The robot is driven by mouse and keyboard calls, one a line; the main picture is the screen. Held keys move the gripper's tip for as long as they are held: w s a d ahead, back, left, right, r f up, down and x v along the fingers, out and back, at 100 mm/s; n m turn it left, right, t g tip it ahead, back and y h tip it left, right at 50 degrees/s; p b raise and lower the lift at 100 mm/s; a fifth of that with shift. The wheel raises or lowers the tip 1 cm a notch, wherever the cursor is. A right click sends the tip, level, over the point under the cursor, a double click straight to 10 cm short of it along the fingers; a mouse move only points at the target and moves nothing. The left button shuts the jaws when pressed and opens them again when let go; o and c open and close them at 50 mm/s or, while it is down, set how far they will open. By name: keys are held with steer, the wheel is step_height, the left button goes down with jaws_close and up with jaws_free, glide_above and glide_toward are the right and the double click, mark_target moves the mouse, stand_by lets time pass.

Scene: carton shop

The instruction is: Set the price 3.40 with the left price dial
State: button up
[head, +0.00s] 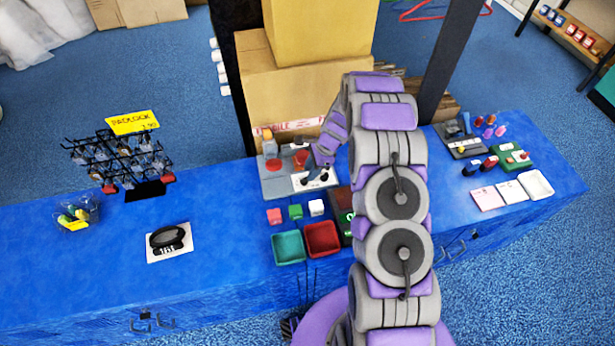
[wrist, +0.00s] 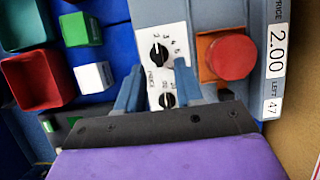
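The left price dial (wrist: 158,55) is a black knob on a white panel (wrist: 180,20); its white mark points near the 2 on the scale. A second black dial (wrist: 167,100) sits below it in the wrist view, partly covered by my gripper. The price display (wrist: 276,50) reads 2.00, with LEFT 47 beside it. My gripper (wrist: 159,66) is open, its two blue-grey fingers apart on either side of the panel's dial column, tips just below the left dial's middle. I cannot tell whether they touch it. In the head view the panel (head: 311,183) is partly hidden by my arm.
A red button (wrist: 231,57) on an orange base is close to the right finger. Green (wrist: 80,28) and white (wrist: 95,77) cubes and a red tray (wrist: 48,70) lie to the left. Cardboard boxes (head: 287,100) stand behind the blue counter (head: 220,225).

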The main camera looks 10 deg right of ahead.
mark_target(304, 181)
steer(key=x, duration=0.2)
steer(key=shift+a+f, duration=0.1)
steer(key=shift+f, duration=0.15)
steer(key=shift+a+f, duration=0.35)
steer(key=shift+c, duration=0.5)
jaws_close()
